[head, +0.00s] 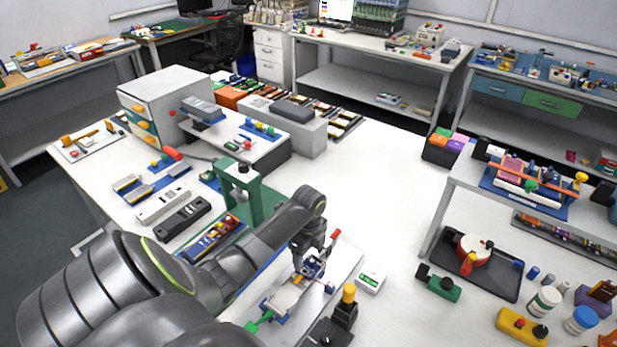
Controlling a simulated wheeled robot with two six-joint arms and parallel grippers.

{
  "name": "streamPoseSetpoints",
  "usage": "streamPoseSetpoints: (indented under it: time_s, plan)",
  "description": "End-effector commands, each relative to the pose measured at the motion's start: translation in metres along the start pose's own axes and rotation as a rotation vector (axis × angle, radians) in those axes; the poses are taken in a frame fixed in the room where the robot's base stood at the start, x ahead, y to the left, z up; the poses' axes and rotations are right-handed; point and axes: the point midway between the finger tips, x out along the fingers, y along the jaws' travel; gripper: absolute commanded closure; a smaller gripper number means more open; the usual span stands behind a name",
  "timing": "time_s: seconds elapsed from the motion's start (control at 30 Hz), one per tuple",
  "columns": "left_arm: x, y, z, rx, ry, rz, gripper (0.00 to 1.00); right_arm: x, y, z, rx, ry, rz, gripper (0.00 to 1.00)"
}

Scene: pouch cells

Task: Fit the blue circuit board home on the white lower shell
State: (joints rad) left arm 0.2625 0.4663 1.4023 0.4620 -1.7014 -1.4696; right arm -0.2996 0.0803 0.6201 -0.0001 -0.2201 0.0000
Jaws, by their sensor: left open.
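My left gripper (312,262) is open and points down over the work area at the lower middle of the head view. A small blue board (315,268), which looks like the circuit board, shows right at its fingertips. Whether the fingers touch it cannot be told. The white lower shell (286,298) lies just below and left of the gripper, in a fixture with blue and green parts. The board appears at the shell's upper right end; the gripper partly hides it, so I cannot tell whether it is seated. My right gripper does not show.
A green press frame (240,190) stands left of the gripper, behind my arm. A white box with a green label (370,279) and a dark fixture with a yellow knob (346,305) stand close on the right.

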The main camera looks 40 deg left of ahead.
Motion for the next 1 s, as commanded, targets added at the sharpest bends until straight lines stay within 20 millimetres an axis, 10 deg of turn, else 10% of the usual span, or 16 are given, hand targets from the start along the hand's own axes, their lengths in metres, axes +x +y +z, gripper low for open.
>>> streamPoseSetpoints:
  time_s: [0.5, 1.0]
  plan:
    - [-0.118, 0.000, 0.000, 0.001, -0.002, -0.001, 0.28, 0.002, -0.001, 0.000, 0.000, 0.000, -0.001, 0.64]
    - [-0.132, -0.001, 0.000, 0.001, -0.001, -0.001, 0.28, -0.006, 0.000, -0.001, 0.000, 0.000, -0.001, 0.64]
